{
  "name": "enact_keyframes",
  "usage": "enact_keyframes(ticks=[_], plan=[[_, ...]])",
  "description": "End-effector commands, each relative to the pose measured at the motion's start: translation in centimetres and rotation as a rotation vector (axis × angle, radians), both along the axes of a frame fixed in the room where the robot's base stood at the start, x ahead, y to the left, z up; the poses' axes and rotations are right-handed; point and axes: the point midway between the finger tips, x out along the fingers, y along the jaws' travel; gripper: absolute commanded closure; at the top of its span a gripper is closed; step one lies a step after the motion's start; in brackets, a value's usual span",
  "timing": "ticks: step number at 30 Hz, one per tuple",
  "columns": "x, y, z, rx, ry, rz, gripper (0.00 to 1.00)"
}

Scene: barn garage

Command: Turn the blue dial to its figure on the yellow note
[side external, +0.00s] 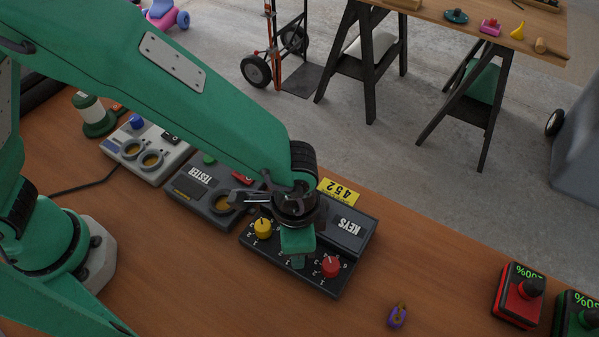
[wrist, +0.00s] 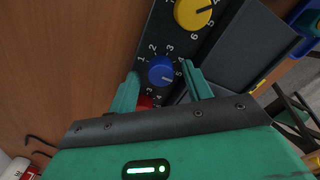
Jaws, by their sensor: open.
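The blue dial (wrist: 162,71) sits between my gripper's fingers in the wrist view, with white figures around it. Its pale pointer line aims to the right, near the figure 5. My gripper (wrist: 163,78) is open, one finger on each side of the dial; I cannot tell whether either touches it. In the side view my gripper (side external: 298,262) is over the middle of the dark KEYS box (side external: 346,235) and hides the blue dial. The yellow note (side external: 339,191), behind the box, seems to read 452, upside down.
A yellow dial (side external: 262,228) and a red dial (side external: 331,266) flank my gripper on the box. The TESTER box (side external: 203,190) stands close on the left. A purple object (side external: 397,316) and a red button box (side external: 519,295) lie to the right, with bare wood between.

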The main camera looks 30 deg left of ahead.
Motion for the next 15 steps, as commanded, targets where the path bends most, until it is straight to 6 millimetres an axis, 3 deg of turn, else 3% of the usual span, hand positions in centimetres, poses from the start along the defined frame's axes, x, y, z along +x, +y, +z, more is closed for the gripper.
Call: enact_keyframes(ticks=[15], plan=[[0.07, 0.01, -0.02, 0.010, 0.005, 0.304, 0.50]])
